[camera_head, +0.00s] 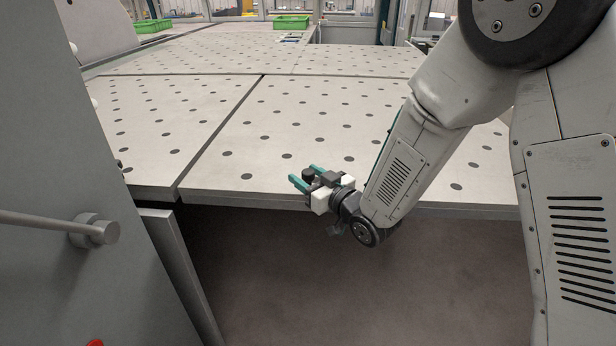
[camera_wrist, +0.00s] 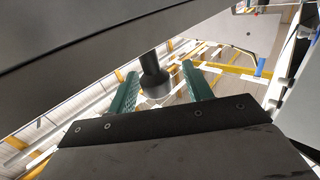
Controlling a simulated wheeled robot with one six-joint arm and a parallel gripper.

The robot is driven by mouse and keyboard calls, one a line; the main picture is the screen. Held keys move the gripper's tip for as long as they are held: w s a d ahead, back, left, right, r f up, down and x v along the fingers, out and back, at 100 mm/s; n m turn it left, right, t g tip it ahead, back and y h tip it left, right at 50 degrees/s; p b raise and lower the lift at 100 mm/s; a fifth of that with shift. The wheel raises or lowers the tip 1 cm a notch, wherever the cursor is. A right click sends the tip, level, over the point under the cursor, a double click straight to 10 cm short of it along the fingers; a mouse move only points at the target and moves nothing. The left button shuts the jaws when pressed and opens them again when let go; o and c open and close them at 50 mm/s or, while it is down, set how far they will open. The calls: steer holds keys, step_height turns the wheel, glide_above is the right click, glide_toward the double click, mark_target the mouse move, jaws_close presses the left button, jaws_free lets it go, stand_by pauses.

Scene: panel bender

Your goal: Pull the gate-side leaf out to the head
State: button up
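The table top is made of pale leaves with dark round spots. A narrow leaf (camera_head: 150,135) lies on the left and a wider leaf (camera_head: 300,130) on the right, with a dark seam between them. I cannot tell which is the gate-side leaf. My gripper (camera_head: 303,178) is at the front edge of the wider leaf, its teal fingers pointing left. In the wrist view my gripper (camera_wrist: 158,85) is open, with a dark stepped knob (camera_wrist: 153,75) between the fingers and gaps on both sides. I cannot tell what the knob is fixed to.
A grey cabinet (camera_head: 50,160) with a rod and round knob (camera_head: 95,232) stands close on the left. Below the table's front edge is open brown floor (camera_head: 350,280). Green crates (camera_head: 291,22) stand at the back.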

steer(key=v, duration=0.8)
steer(key=shift+w, duration=0.1)
steer(key=w+d+r+m+g+h, duration=0.1)
steer(key=d+r+m+h, duration=0.25)
steer(key=d+h, duration=0.5)
steer(key=s+d+r+m+g+h, duration=0.25)
steer(key=s+d, duration=0.35)
steer(key=d, duration=0.4)
steer(key=s+d+r+m+g, duration=0.1)
steer(key=s+d+r+g, duration=0.1)
steer(key=s, duration=1)
steer(key=s+d+r+m+g+h, duration=0.1)
steer(key=s+d+r+g, duration=0.2)
steer(key=s, duration=1)
steer(key=d+g, duration=0.1)
steer(key=g, duration=0.2)
steer(key=shift+r+m, duration=0.3)
steer(key=shift+r, duration=0.05)
